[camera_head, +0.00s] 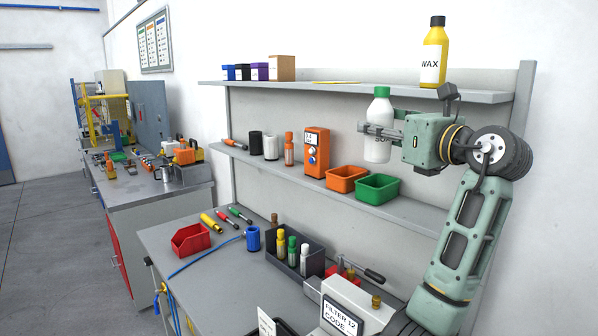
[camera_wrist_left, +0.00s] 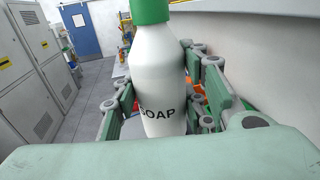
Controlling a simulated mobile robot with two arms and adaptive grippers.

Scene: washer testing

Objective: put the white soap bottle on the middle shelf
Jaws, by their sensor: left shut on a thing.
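The white soap bottle (camera_head: 378,150) has a green cap and hangs upright in my left gripper (camera_head: 374,130). The gripper's fingers are closed around its body. In the left wrist view the bottle (camera_wrist_left: 158,75) stands between the fingers, with its SOAP label facing the camera. My right gripper is not in view.
The middle shelf holds a green bin (camera_head: 378,189), an orange bin (camera_head: 346,180), an orange device (camera_head: 315,152) and small bottles. Bare shelf lies right of the green bin. The upper shelf (camera_head: 300,87) holds a yellow wax bottle (camera_head: 433,55). The bench below holds a bottle rack (camera_head: 292,255).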

